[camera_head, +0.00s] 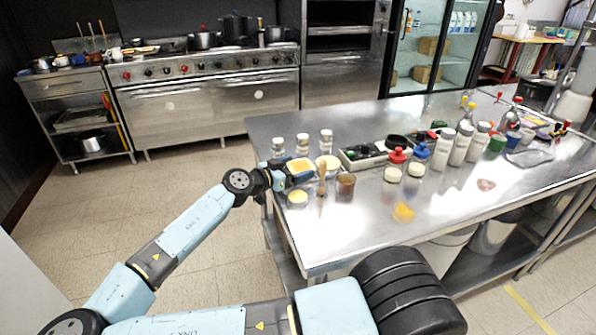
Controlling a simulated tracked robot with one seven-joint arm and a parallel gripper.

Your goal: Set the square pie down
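A square pie (299,165) with a yellow top is at the near left part of the steel table (360,235). My gripper (298,178) is right at the pie's near side, its dark fingers and blue tip overlapping the pie's lower edge in the picture. The far finger is hidden, so I cannot tell whether the fingers are closed on the pie, or whether the pie is lifted or resting on the table.
Around the gripper stand several shakers (303,144), a round pale item (328,161), a round yellow item (298,197), a wooden-handled tool (322,180) and a brown cup (346,186). Bottles (441,150) crowd the right. The table's front is mostly bare around an orange piece (403,212).

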